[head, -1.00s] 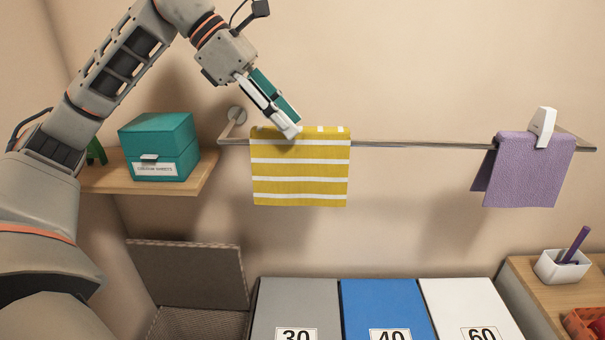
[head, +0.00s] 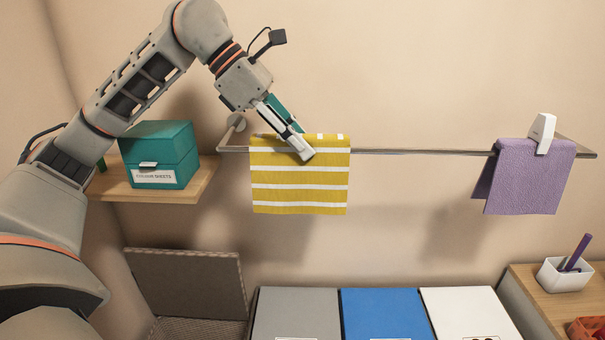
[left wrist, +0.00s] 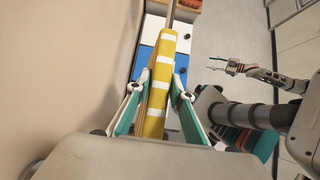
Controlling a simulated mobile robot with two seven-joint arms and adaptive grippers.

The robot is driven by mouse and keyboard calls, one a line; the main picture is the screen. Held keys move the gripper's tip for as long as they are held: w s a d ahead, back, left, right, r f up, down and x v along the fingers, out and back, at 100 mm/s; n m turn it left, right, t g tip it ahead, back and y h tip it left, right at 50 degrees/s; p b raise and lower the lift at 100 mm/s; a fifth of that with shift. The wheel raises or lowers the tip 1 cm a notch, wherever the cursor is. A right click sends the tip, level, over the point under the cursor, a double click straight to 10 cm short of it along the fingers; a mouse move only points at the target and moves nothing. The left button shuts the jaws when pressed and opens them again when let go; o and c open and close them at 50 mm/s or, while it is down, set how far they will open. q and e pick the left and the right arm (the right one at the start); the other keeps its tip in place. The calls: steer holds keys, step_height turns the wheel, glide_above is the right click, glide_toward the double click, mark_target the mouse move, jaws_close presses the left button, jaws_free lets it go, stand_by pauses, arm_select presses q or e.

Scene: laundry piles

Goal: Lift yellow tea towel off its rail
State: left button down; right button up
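The yellow tea towel (head: 300,192) with white stripes hangs over the left part of the metal rail (head: 420,152). My left gripper (head: 297,145) straddles the towel's top from above, tilted, with one finger in front and the other behind, partly hidden. In the left wrist view, the towel (left wrist: 157,95) runs between the two fingers, which sit close on either side of it. The left gripper (left wrist: 161,78) looks open; any contact with the cloth is hard to judge. My right gripper (left wrist: 235,67) shows small at the right of the left wrist view, its fingers apart.
A purple cloth (head: 525,175) under a white clip (head: 542,132) hangs on the rail's right end. A teal box (head: 160,155) stands on a wooden shelf (head: 200,183) at left. Grey, blue and white bins (head: 385,310) stand below. The rail's middle is clear.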

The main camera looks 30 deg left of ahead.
arm_select(q)
steer(key=shift+r+p, duration=1.45)
steer(key=shift+r, duration=1.9)
step_height(320, 180, up, 9)
steer(key=shift+r, duration=0.15)
